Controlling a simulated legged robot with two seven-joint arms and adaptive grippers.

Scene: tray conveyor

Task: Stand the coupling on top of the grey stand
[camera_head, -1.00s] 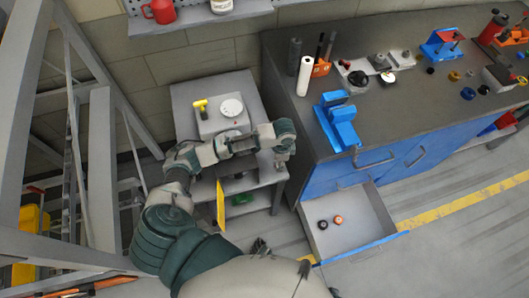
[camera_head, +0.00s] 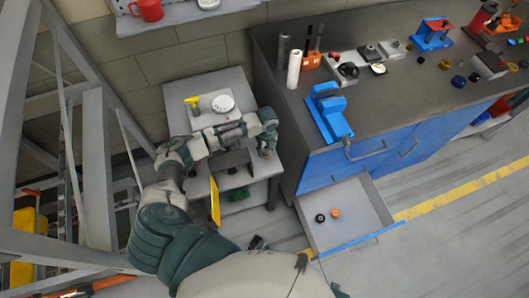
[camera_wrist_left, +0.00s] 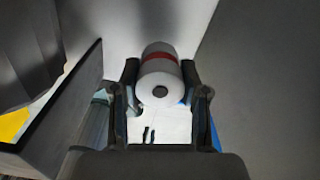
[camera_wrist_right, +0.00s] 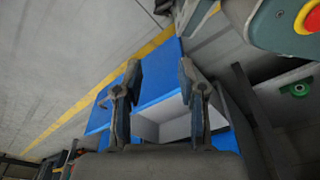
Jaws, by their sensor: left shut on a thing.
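My left gripper (camera_wrist_left: 160,100) is shut on a white cylinder with a red band and a dark hole in its near end, which I take as the coupling (camera_wrist_left: 160,75). In the head view the left gripper (camera_head: 267,150) hangs over the right front of a small grey table, and the coupling is hard to make out there. A low light-grey block, perhaps the grey stand (camera_head: 208,124), sits on that table with a yellow-topped item and a white disc. My right gripper (camera_wrist_right: 158,85) is open and empty in its wrist view.
The grey table (camera_head: 185,88) has a lower shelf with a green item (camera_head: 238,194). A blue workbench (camera_head: 345,165) stands to the right, with a blue vise (camera_head: 328,112) on top. Its open drawer (camera_head: 365,225) juts out. A yellow panel (camera_head: 215,200) stands by my left arm.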

